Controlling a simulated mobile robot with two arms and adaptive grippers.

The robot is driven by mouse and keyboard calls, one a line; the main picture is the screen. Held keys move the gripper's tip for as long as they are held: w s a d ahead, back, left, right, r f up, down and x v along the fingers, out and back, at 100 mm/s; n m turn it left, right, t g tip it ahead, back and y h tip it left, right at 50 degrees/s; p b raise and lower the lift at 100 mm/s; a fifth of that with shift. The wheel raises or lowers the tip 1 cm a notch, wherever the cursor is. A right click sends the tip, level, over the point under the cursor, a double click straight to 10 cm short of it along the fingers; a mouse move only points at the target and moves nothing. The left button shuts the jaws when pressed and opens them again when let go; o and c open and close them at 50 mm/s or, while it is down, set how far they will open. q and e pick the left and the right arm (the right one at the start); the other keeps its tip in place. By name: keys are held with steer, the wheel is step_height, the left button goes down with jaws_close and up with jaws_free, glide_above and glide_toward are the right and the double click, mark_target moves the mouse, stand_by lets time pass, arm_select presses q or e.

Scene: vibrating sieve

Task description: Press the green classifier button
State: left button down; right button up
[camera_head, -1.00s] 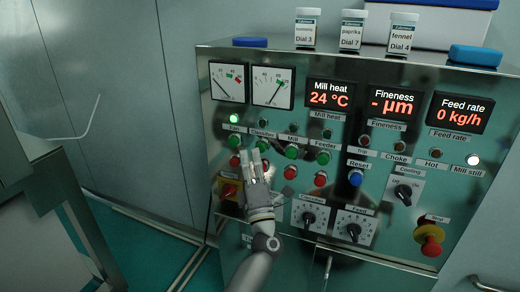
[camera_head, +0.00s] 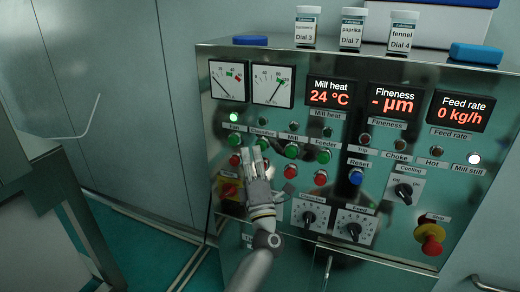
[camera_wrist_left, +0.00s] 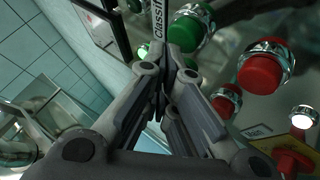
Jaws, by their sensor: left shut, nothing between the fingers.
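The green classifier button (camera_head: 263,144) is in the row of green buttons on the machine's front panel, under the label "Classifier". In the left wrist view a green button (camera_wrist_left: 188,27) sits beside a label beginning "Classif", just beyond the fingertips. My left gripper (camera_head: 253,153) is shut and empty, with its tips just below and left of the classifier button. It also shows in the left wrist view (camera_wrist_left: 168,68). I cannot tell whether the tips touch the button. My right gripper is not in view.
The green fan button (camera_head: 234,140) is close on the left, and the mill button (camera_head: 292,151) on the right. Red buttons, including one (camera_wrist_left: 262,70), lie close by. A lamp above the fan label (camera_head: 233,117) glows green. A red stop knob (camera_head: 430,238) is at lower right.

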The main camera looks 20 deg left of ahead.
arm_select(q)
steer(key=shift+w+r+b, duration=0.1)
steer(key=shift+w+b, duration=0.2)
steer(key=shift+w, duration=0.25)
stand_by(0.8)
steer(key=shift+s, duration=0.1)
steer(key=shift+s+p, duration=0.5)
steer(key=shift+s, duration=0.35)
steer(key=s+p, duration=0.2)
steer(key=s, duration=0.3)
steer(key=shift+a, duration=0.1)
stand_by(0.8)
